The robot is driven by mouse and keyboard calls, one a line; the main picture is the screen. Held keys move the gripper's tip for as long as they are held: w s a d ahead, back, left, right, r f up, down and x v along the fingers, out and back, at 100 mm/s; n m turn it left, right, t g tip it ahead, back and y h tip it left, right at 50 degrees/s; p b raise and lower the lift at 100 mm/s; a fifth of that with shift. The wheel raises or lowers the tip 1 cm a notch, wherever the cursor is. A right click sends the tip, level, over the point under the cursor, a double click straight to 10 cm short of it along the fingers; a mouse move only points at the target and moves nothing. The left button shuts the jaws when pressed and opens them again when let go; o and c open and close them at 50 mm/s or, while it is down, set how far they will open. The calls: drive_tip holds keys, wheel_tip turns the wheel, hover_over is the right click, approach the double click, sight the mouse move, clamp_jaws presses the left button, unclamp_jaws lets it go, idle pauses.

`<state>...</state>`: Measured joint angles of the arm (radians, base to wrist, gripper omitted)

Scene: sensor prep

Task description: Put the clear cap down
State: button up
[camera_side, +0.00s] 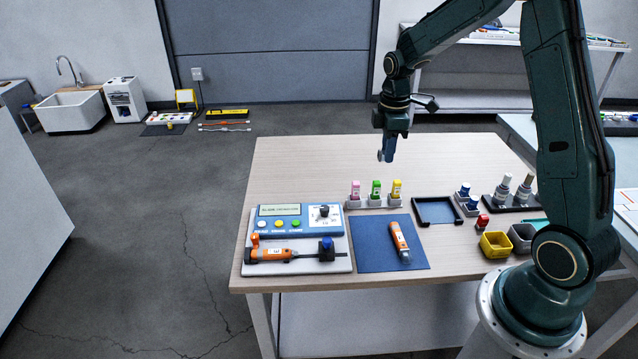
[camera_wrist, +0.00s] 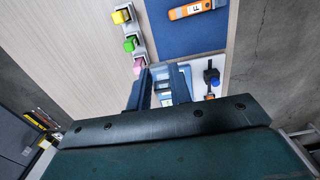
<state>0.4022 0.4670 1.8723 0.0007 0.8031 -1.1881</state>
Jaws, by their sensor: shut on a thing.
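My gripper (camera_side: 385,154) hangs above the back middle of the table, pointing down, its jaws shut on a small pale thing (camera_side: 380,156) at the fingertips, which I take to be the clear cap. In the wrist view my gripper's fingers (camera_wrist: 162,84) stand on either side of it, but its see-through shape is hard to make out. It is well clear of the tabletop. An orange probe (camera_side: 398,236) lies on the blue mat (camera_side: 371,256), with a grey, glassy end toward the front. The probe also shows in the wrist view (camera_wrist: 190,9).
A blue calibrator (camera_side: 293,221) with a second orange probe (camera_side: 270,254) stands at the left front. Pink, green and yellow bottles (camera_side: 375,188) stand in a row behind the mat. A dark-rimmed tray (camera_side: 437,211) and a yellow bin (camera_side: 495,244) are to the right. The table's back left is bare.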

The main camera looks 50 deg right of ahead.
hover_over(378, 219)
wheel_tip(378, 219, down, 16)
drive_tip(key=shift+f, duration=0.1)
idle(0.7)
drive_tip(key=shift+f, duration=1.85)
drive_tip(key=shift+f, duration=0.1)
drive_tip(key=o, duration=0.7)
drive_tip(key=shift+o, duration=0.2)
wheel_tip(378, 219, up, 12)
